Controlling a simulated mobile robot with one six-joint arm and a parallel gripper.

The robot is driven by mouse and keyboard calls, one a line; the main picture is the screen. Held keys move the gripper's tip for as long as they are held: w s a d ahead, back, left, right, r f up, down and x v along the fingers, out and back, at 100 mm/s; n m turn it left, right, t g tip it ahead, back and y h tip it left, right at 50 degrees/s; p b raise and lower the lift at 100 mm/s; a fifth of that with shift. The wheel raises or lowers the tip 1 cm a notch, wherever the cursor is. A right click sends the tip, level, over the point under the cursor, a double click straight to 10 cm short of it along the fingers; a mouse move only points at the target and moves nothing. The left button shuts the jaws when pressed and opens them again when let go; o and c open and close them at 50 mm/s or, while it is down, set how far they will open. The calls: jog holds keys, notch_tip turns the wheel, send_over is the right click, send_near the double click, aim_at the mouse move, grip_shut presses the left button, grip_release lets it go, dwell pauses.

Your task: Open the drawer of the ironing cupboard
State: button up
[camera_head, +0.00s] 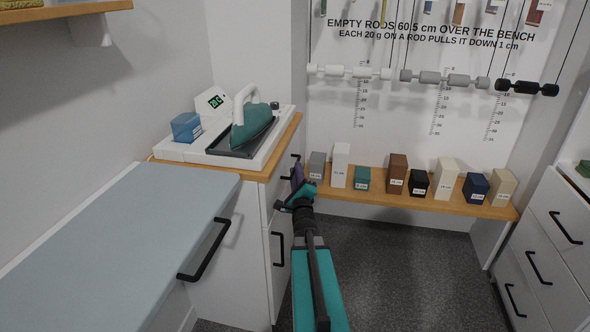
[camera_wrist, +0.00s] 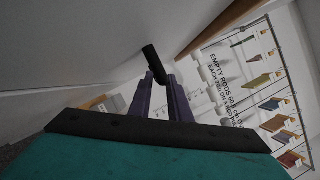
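The ironing cupboard (camera_head: 232,245) is a white cabinet with a wooden top, left of centre in the head view. Its upper front is the drawer (camera_head: 268,201), which looks flush with the cabinet. The black drawer handle (camera_head: 296,157) is partly hidden by my gripper (camera_head: 297,182). In the wrist view the handle (camera_wrist: 154,64) is a dark bar at the tips of my gripper (camera_wrist: 160,78). The two purple fingers are apart, with the bar's near end between or just beyond the tips. Contact cannot be told.
A teal iron (camera_head: 252,124) and a blue box (camera_head: 187,127) stand on the cupboard. A pale blue board (camera_head: 115,225) with a black handle lies at left. A bench (camera_head: 440,205) with several labelled blocks stands behind. A white drawer unit (camera_head: 550,245) is at right. Dark floor lies clear between.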

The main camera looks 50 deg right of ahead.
jog(key=shift+x, duration=1.15)
